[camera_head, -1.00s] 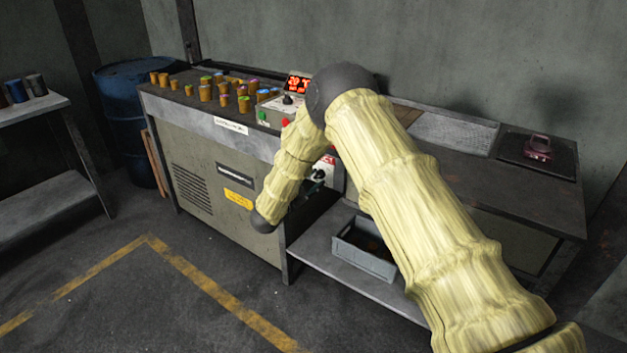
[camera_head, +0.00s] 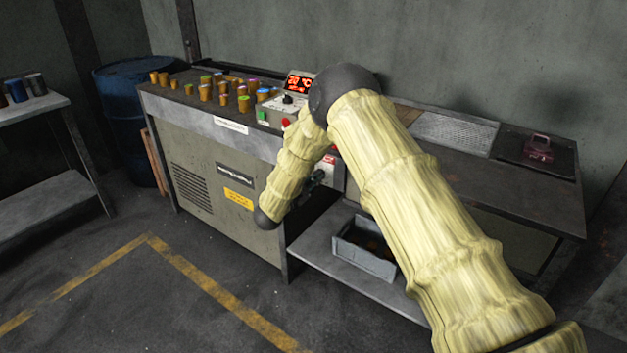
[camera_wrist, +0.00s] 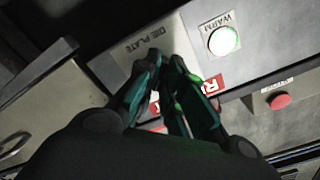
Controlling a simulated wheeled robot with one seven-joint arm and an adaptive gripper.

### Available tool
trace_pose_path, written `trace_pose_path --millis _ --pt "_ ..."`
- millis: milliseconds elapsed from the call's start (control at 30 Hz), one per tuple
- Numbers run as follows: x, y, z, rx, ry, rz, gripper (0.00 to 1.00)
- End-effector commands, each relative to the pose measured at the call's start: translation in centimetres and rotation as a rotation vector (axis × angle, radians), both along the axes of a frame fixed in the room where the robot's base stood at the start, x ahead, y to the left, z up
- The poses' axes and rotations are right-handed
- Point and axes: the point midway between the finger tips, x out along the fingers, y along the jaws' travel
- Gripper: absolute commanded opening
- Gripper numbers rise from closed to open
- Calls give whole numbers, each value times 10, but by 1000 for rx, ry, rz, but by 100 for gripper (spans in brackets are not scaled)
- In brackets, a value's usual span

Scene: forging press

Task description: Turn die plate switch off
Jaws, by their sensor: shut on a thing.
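The die plate switch panel (camera_wrist: 140,50) is a grey metal plate lettered "DIE PLATE" in the wrist view, with a partly covered red label beside the fingers. My gripper (camera_wrist: 166,60) has its dark teal fingers close together at this panel, shut on the switch. The fingers hide the switch itself, so its position cannot be read. In the head view the pale panel (camera_head: 326,186) on the front of the machine is largely covered by my arm and gripper.
In the head view, a grey bin (camera_head: 364,262) stands on the low shelf, and several coloured cylinders stand on the machine top. Floor in front is clear.

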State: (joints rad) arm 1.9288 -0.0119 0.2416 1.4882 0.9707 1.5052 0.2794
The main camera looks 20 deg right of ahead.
Motion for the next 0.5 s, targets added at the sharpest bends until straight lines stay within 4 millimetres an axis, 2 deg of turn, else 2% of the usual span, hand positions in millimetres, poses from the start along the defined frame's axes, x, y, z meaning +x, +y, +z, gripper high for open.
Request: trace_pose_path --millis 267,500 --pt "-1 0 0 -70 90 0 0" --pt "-1 0 1 -194 248 1 0"
